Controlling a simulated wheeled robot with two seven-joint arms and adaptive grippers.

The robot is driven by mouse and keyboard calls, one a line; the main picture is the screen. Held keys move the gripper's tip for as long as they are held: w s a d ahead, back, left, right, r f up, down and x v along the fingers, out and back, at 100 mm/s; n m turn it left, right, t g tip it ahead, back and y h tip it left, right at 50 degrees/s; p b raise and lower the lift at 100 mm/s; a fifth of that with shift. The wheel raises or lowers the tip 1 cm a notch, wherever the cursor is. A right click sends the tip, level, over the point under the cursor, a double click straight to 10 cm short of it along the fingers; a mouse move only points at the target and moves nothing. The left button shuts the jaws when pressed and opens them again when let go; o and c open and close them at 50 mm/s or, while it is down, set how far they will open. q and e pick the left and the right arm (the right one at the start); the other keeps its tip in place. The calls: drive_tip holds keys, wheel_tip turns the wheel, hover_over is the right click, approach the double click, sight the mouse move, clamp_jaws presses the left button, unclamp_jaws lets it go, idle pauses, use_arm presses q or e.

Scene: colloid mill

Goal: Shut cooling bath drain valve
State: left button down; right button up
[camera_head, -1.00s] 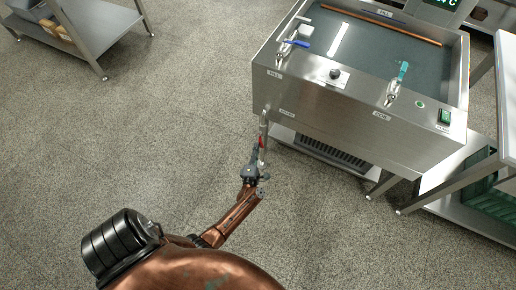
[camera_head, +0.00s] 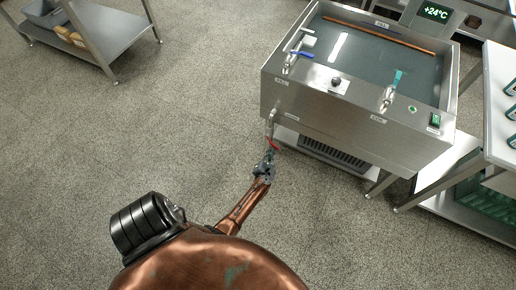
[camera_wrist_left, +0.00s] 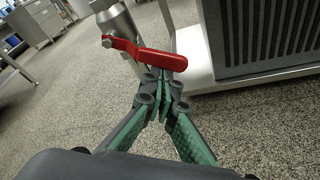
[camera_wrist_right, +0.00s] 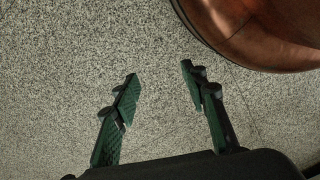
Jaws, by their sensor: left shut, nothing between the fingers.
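The drain valve (camera_wrist_left: 117,24) hangs on a metal pipe (camera_head: 270,122) at the near left corner of the cooling bath (camera_head: 340,118). Its red lever (camera_wrist_left: 150,57) sticks out sideways across the pipe in the left wrist view. In the head view the red lever (camera_head: 273,145) slants down to the right. My left gripper (camera_wrist_left: 165,85) is shut and empty, its tips just below the lever's free end. I cannot tell whether they touch it. The left gripper also shows in the head view (camera_head: 267,160). My right gripper (camera_wrist_right: 159,75) is open and empty above the floor.
A blue-handled valve (camera_head: 299,54), a black knob (camera_head: 336,82) and a teal-handled valve (camera_head: 396,80) sit on the bath's top. A vented unit (camera_head: 333,153) stands below it. A steel cart (camera_head: 105,38) stands far left. The floor (camera_head: 120,130) between is clear.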

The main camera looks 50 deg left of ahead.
sight(276, 149)
use_arm(q)
drive_tip(key=shift+n+h, duration=0.5)
drive_tip(key=shift+n, duration=0.4)
drive_tip(key=r+p, duration=0.1)
drive_tip(key=d+r+p, duration=0.1)
drive_tip(key=w+d+r+p, duration=0.1)
drive_tip(key=r, duration=0.1)
use_arm(e)
drive_tip(key=s+d+f, duration=0.2)
drive_tip(key=s+f, duration=0.3)
drive_tip(key=f, duration=0.4)
drive_tip(key=shift+s+d+f, duration=0.15)
drive_tip(key=shift+d+f, duration=0.1)
